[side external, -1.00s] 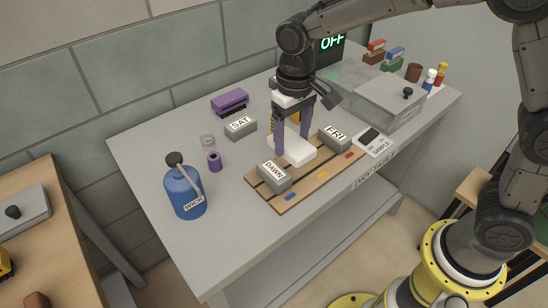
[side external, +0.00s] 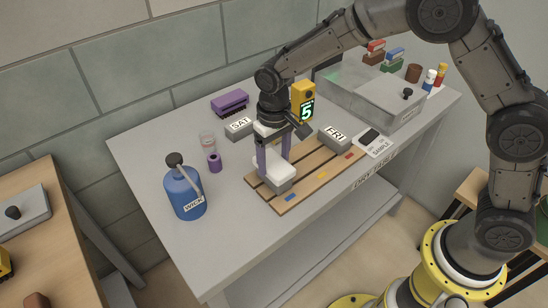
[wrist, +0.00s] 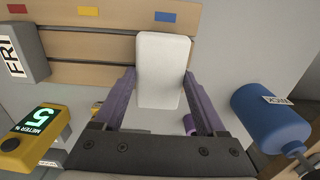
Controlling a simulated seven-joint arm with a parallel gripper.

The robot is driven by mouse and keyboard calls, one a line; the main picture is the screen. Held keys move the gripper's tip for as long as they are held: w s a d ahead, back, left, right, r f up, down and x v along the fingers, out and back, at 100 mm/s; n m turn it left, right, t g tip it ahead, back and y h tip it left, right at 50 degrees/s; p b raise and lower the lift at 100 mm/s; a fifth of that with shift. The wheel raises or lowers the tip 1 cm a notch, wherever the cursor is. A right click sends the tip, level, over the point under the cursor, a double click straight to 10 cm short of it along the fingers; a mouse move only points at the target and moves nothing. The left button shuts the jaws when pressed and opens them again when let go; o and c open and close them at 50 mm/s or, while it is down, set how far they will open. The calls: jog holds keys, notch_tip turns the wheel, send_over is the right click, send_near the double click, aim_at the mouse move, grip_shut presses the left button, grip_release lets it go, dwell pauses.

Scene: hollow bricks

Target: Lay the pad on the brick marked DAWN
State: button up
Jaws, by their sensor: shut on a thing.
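The white pad (side external: 272,172) is between the purple fingers of my gripper (side external: 274,166), which is shut on it. In the side view the pad lies over the DAWN brick (side external: 281,187), a grey block on the front left of the wooden slatted board (side external: 318,176). The pad hides most of the brick and its label. I cannot tell whether the pad touches the brick. In the wrist view the pad (wrist: 162,70) sits between the fingertips (wrist: 160,82) and the brick is hidden below it.
The FRI brick (side external: 335,136) stands on the board's right part, the SAT brick (side external: 240,128) behind on the table. A blue WICK bottle (side external: 184,193) and a purple spool (side external: 214,163) stand left. A yellow meter (side external: 303,97) reading 5 shows beside my gripper.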

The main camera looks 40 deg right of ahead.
aim_at(274, 163)
jog(key=o, duration=1.3)
jog(key=shift+f, duration=0.1)
jog(key=shift+c, duration=0.2)
notch_tip(274, 163, up, 12)
jog(key=s+d+r+t, duration=0.1)
jog(key=s+d+r, duration=0.4)
jog(key=r, duration=0.1)
jog(key=s+d+t, duration=0.2)
jog(key=s+d, duration=0.3)
jog(key=s, duration=0.5)
jog(key=s+d+t, duration=0.2)
jog(key=s+d, duration=0.2)
jog(key=s, duration=0.7)
jog(key=shift+s+d+t, duration=0.2)
jog(key=shift+d+t, duration=0.1)
jog(key=shift+d, duration=0.1)
